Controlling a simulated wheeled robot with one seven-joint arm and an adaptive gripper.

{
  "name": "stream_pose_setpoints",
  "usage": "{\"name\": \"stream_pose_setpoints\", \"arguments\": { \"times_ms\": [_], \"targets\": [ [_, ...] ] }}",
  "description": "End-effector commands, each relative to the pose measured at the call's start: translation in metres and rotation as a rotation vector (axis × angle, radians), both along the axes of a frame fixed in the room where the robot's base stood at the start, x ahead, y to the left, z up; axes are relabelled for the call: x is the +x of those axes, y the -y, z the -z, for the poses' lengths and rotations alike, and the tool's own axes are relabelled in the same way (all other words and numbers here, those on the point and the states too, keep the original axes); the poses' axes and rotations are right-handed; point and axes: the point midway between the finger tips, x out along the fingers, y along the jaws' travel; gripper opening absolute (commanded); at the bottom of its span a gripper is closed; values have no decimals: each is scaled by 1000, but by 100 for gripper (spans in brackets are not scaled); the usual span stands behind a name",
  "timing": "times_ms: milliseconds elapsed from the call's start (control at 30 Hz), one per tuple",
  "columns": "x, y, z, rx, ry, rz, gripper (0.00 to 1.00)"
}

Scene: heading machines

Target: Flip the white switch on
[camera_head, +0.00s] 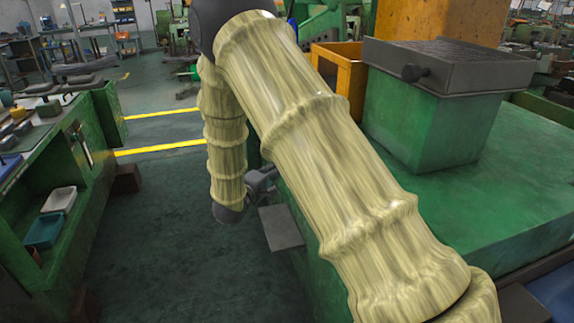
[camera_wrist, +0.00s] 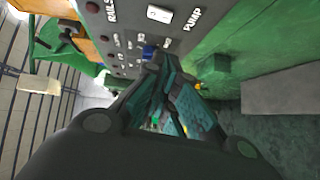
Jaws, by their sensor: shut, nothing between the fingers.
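In the wrist view a grey control panel (camera_wrist: 126,36) crosses the top, turned sideways, with the labels RAILS and PUMP. A white switch (camera_wrist: 159,14) sits on it beside the PUMP label. A blue switch (camera_wrist: 148,52) lies lower on the panel. My gripper (camera_wrist: 157,66) is shut and empty, its dark fingertips close to the blue switch and below the white switch in the picture. I cannot tell whether the fingertips touch the panel. In the head view the panel face is hidden, and part of my gripper (camera_head: 262,180) shows beside the green machine.
The green machine (camera_head: 470,215) fills the right of the head view, with a grey plate (camera_head: 281,228) at its left side. A green workbench (camera_head: 55,180) with trays stands at the left. Dark green floor (camera_head: 165,235) lies free between them.

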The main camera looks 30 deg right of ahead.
Motion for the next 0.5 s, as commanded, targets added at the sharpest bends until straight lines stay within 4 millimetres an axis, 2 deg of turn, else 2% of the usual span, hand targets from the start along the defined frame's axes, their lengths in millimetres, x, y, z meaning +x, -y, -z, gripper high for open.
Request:
{"name": "stream_pose_setpoints", "arguments": {
  "times_ms": [500],
  "targets": [
    [41, 68, 5, 1, 2, 1, 0]
  ]
}}
